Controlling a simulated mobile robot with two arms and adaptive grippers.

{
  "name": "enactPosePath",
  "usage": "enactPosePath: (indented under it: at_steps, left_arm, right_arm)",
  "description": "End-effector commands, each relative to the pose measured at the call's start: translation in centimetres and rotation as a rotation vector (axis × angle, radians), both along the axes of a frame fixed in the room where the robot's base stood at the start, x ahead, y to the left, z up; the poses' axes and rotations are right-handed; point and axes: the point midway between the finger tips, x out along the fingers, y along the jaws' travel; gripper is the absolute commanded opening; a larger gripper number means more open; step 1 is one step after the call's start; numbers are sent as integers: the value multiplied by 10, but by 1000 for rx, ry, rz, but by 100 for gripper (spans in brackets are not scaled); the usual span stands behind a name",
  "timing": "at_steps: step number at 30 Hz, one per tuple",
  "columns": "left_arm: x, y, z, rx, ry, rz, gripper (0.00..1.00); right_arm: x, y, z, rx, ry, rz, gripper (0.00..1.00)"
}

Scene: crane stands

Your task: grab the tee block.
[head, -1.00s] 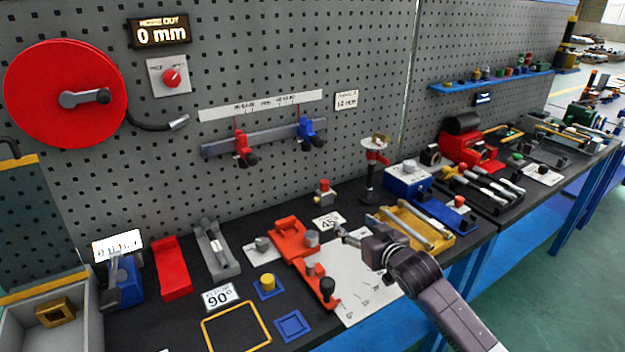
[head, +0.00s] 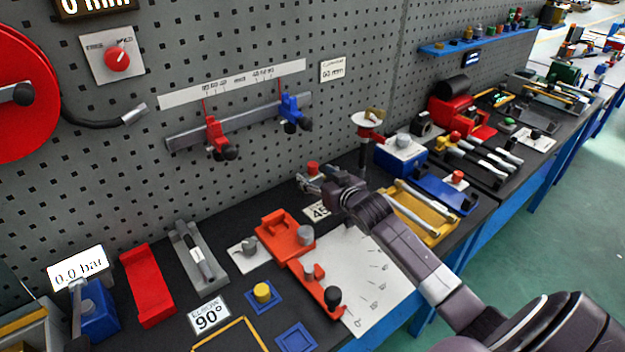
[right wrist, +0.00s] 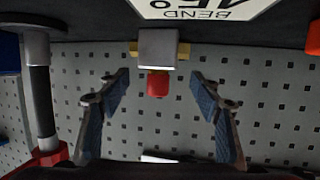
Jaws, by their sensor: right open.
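A small grey block with brass side ends and a red cap, which looks like the tee block, stands between the fingertips in the right wrist view (right wrist: 158,48). In the head view its red cap (head: 313,167) shows at the back of the bench, against the pegboard side; my gripper hides part of its body. My right gripper (head: 315,183) is open at the block. In the right wrist view its two fingers (right wrist: 160,80) lie left and right of the red cap, with a gap on each side. My left gripper is not in view.
A "45" bend card (head: 317,211) lies just in front of the block. A stand with a round white top (head: 367,119) rises close to its right. An orange-red fixture (head: 277,232) is at front left, and a yellow tray (head: 408,226) lies to the right under my arm.

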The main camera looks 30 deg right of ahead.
Motion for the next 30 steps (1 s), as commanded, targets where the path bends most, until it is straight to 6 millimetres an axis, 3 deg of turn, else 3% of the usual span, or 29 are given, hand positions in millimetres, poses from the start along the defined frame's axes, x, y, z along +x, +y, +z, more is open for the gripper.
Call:
enactPosePath:
  at_steps: [7, 17, 30]
  left_arm:
    - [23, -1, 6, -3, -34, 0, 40]
    - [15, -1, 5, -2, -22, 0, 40]
    - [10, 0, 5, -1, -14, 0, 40]
  right_arm:
    - [27, -3, -6, 2, -1, -1, 59]
    - [31, -4, -8, 0, 0, 1, 59]
    - [31, -4, -9, 0, 0, 1, 10]
